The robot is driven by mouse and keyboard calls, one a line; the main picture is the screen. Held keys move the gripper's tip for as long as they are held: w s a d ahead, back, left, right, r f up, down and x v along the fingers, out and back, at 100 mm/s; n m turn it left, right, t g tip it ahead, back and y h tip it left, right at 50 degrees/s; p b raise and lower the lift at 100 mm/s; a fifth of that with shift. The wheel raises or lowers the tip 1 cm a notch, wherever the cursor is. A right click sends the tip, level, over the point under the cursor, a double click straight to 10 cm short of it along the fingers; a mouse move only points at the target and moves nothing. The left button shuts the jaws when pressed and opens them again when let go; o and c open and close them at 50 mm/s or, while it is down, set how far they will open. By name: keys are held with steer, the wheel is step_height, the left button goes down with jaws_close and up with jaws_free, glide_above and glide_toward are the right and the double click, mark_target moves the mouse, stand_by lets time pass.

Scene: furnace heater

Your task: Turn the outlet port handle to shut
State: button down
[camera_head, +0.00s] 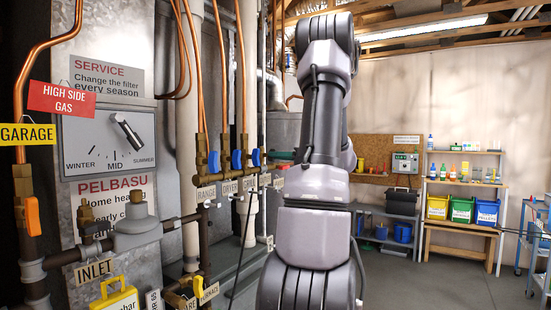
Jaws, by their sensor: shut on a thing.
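I cannot make out an outlet port handle or an outlet label; my raised arm covers the middle of the view. My gripper is not visible, apparently hidden behind my own arm links. A teal bar (281,155) sticks out at the left edge of my arm, beside the blue valve handles; what it belongs to is unclear. A hanging tag reading INLET (95,268) is below the grey pipe fitting (135,232) at the lower left.
Blue valve handles (236,160) sit above RANGE and DRYER tags. A dial panel (90,143) is at left. Shelves (464,172) stand at back right; floor (430,285) there is clear.

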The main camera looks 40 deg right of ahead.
steer(key=m, duration=0.4)
steer(key=shift+m, duration=0.3)
steer(key=m, duration=0.4)
steer(key=shift+m, duration=0.3)
steer(key=m, duration=0.4)
steer(key=c, duration=0.7)
jaws_free()
